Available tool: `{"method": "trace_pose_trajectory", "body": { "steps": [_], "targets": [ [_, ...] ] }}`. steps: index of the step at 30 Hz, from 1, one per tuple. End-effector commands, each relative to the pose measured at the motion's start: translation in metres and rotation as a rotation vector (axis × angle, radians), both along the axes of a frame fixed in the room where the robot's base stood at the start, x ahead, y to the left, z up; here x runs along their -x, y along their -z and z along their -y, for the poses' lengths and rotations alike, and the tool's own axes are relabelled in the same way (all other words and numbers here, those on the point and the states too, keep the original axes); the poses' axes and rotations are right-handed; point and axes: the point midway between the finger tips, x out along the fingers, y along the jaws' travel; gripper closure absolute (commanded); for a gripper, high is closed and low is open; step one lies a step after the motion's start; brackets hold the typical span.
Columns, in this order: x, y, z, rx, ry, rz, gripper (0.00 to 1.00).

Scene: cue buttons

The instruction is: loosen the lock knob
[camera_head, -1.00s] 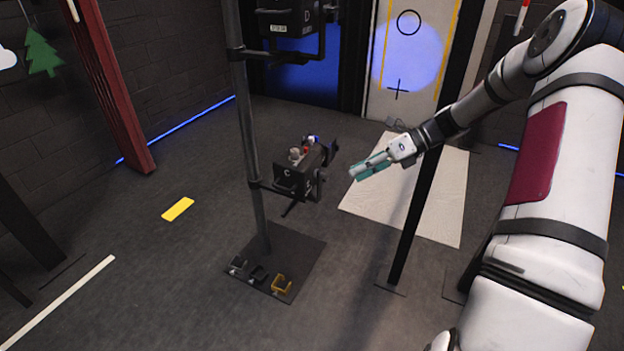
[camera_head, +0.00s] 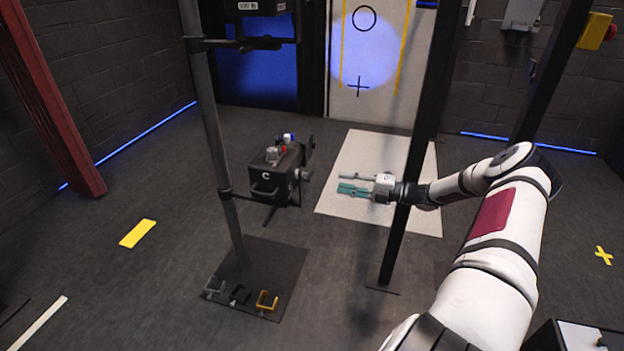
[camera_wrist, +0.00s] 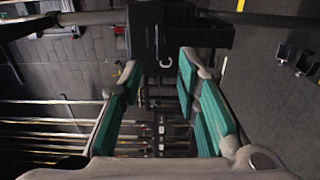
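The black lamp marked C (camera_head: 266,185) hangs from an upright pole, and it shows at the top of the wrist view (camera_wrist: 165,35). A small round grey part (camera_head: 305,174) at its right side looks like the lock knob; I cannot make it out surely in the wrist view. My gripper (camera_head: 341,182) points left toward that side, apart from the lamp by a short gap. In the wrist view its teal-padded fingers (camera_wrist: 160,66) are spread with nothing between them.
The lamp's pole (camera_head: 207,120) stands on a dark floor plate (camera_head: 240,290) with several clamps. A second lamp (camera_head: 255,6) is above. A dark post (camera_head: 412,140) stands beside my forearm. A pale mat (camera_head: 345,150) lies on the floor behind.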

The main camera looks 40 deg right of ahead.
Motion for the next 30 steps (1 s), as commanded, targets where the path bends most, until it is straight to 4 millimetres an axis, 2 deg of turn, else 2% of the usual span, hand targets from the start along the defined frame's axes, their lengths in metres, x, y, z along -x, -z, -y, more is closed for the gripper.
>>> {"method": "trace_pose_trajectory", "body": {
  "steps": [9, 15, 21, 30],
  "targets": [
    [-0.050, 0.002, -0.039, 0.000, -0.002, 0.001, 0.70],
    [-0.073, 0.001, -0.057, 0.002, -0.001, 0.001, 0.70],
    [-0.083, 0.001, -0.065, 0.002, -0.001, 0.000, 0.70],
    [-0.084, 0.000, -0.066, 0.002, -0.001, 0.000, 0.72]
  ]
}}
